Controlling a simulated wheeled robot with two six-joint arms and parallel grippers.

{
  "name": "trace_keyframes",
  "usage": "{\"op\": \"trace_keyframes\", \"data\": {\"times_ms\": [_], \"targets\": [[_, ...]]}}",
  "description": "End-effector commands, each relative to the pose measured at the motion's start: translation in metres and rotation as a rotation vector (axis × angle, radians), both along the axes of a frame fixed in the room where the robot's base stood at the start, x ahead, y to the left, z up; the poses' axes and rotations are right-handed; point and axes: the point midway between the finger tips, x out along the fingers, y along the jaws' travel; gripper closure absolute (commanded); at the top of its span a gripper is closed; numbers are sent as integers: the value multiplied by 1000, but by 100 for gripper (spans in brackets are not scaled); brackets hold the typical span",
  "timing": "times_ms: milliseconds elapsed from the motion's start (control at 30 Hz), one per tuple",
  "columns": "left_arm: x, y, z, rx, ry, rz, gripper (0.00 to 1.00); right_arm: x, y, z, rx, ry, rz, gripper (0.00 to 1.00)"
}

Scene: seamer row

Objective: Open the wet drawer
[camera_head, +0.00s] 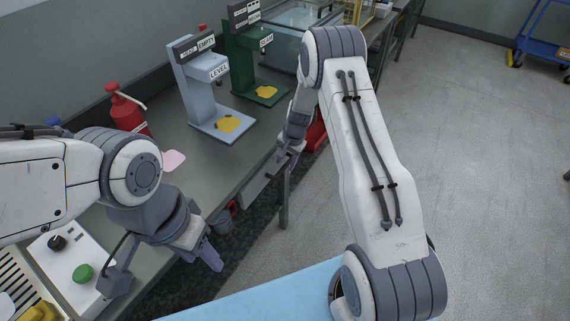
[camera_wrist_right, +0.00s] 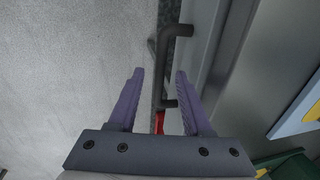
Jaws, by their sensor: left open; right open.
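The drawer (camera_head: 262,187) shows in the head view as a grey front under the bench edge; I cannot read a label on it. In the right wrist view a dark bar handle (camera_wrist_right: 160,68) stands off a grey front. My right gripper (camera_head: 284,160) is at the bench edge beside the drawer. In the right wrist view its two purple fingers (camera_wrist_right: 160,75) are open, one on each side of the handle's line; contact cannot be told. My left gripper (camera_head: 212,258) is open and empty, low in front of the bench.
A pale blue stand (camera_head: 203,100) and a green stand (camera_head: 242,65) are on the bench (camera_head: 190,160), with a red bottle (camera_head: 127,110) to the left. A control box with a green button (camera_head: 83,273) is at lower left.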

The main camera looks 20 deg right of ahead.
Motion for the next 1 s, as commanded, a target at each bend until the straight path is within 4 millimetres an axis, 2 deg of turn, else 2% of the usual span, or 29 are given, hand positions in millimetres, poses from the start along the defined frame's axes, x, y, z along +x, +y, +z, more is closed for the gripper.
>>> {"op": "trace_keyframes", "data": {"times_ms": [200, 500, 633, 1000], "targets": [[0, 0, 2, 0, 0, 0, 50, 3, 3, -19, 0, 0, 2, 51], [0, 0, 1, 0, 0, 0, 50, 4, 3, -21, 0, -2, 2, 51], [0, 0, 1, 0, 0, 0, 50, 4, 3, -21, 0, -2, 2, 100], [0, 0, 1, 0, 0, 0, 50, 4, 3, -21, 0, -1, 1, 100]]}}
